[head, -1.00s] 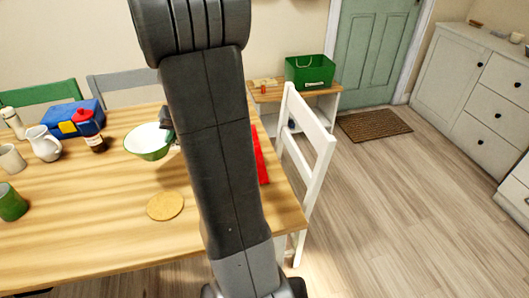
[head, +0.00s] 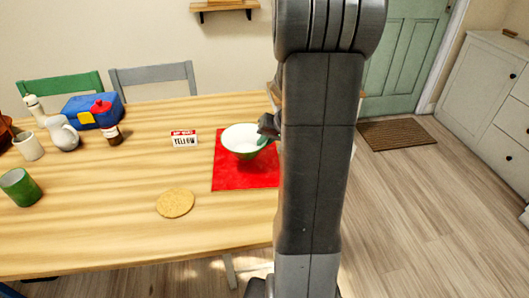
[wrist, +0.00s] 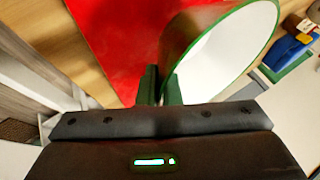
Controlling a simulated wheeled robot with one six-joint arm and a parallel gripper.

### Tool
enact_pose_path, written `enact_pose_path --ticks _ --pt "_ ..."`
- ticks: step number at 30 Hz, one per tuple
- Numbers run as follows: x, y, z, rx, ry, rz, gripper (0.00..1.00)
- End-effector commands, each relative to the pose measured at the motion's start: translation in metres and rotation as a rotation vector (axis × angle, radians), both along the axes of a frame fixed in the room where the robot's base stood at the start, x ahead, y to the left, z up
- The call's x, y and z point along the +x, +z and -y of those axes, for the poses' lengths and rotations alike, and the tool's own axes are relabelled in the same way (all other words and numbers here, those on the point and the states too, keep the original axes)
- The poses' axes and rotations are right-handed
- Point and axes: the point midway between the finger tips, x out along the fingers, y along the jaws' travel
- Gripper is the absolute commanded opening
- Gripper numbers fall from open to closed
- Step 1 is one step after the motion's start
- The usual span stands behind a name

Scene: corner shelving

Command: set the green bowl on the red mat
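The green bowl (head: 246,153), white inside with a green rim, is upright or nearly so over the red mat (head: 232,178) in the head view. I cannot tell whether its base touches the mat. My gripper (head: 268,130) is at the bowl's right side, partly hidden by my arm. In the wrist view my gripper (wrist: 160,88) has its two fingers closed about the rim of the bowl (wrist: 225,55), with the red mat (wrist: 120,40) beyond. The mat's right part is hidden behind my arm in the head view.
A cork coaster (head: 175,203) lies left of the mat, and a small red-and-white sign or box (head: 184,139) stands behind it. The front table middle is clear.

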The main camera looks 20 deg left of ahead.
Motion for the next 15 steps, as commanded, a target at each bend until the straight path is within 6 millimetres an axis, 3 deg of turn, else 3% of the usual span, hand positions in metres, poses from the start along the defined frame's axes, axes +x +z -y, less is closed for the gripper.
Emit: enact_pose_path --ticks 9,15 --pt "0.000 -0.037 0.000 0.000 -0.002 -0.001 0.00" --pt "0.000 -0.039 0.000 0.001 -0.001 0.002 0.00"
